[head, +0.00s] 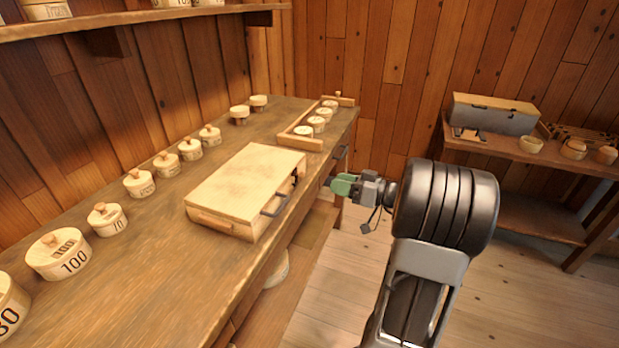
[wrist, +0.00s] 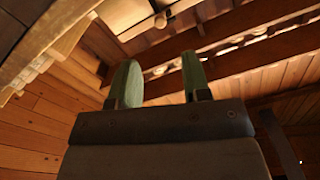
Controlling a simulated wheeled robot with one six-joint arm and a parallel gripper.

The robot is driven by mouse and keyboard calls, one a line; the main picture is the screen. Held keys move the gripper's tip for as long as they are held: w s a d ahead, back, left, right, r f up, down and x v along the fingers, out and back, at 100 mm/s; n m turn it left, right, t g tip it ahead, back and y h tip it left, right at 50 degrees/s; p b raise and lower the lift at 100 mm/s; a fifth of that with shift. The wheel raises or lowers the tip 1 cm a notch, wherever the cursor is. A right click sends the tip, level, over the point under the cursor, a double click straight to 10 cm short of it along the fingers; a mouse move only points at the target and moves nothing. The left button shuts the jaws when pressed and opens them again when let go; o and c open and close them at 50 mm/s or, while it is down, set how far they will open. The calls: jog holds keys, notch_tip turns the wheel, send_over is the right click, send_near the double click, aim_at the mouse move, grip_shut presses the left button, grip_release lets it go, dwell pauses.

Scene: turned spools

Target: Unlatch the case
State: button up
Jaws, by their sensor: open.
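The wooden case (head: 245,186) lies shut on the workbench, near the bench's front edge. A dark handle or latch piece (head: 277,205) shows on its front side, and a second dark fitting sits farther along that side. I cannot tell the latch's exact state. My gripper (head: 342,185), with green fingers, is in the air to the right of the case, apart from it and off the bench's front edge. In the wrist view, my gripper (wrist: 160,82) shows two green fingers spread apart with nothing between them. The case is not clearly seen in the wrist view.
The workbench (head: 150,265) carries a row of numbered round spools (head: 73,255) behind the case. A wooden rack of spools (head: 300,140) stands at its far end. A side table (head: 530,155) with a grey box (head: 493,118) stands at the right. Open floor lies between.

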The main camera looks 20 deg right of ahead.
jog(key=x, duration=0.9)
grip_shut()
